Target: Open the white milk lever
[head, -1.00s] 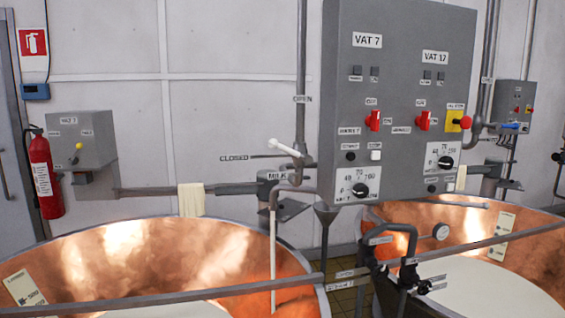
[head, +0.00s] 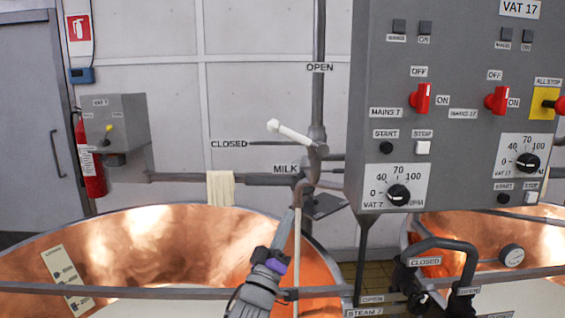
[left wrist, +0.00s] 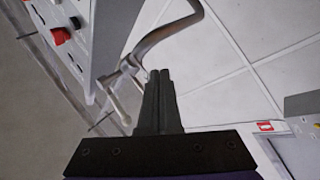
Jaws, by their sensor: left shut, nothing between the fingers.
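The white milk lever (head: 293,134) sits on the pipe above the MILK label (head: 286,168). It slants up and left from its pivot, between the CLOSED label (head: 229,144) at left and the OPEN label (head: 320,67) above. My left gripper (head: 291,213) reaches up from the bottom, below the lever and apart from it in the picture. It is shut and empty. In the left wrist view its fingers (left wrist: 158,76) are together, with the pale lever (left wrist: 117,105) beyond them to the left. My right gripper is out of view.
The grey control box (head: 450,105) stands close right of the lever. A copper vat (head: 150,235) lies below, with a rail (head: 150,292) across it. A cloth (head: 220,188) hangs on the horizontal pipe. Open space lies left of the lever before the wall.

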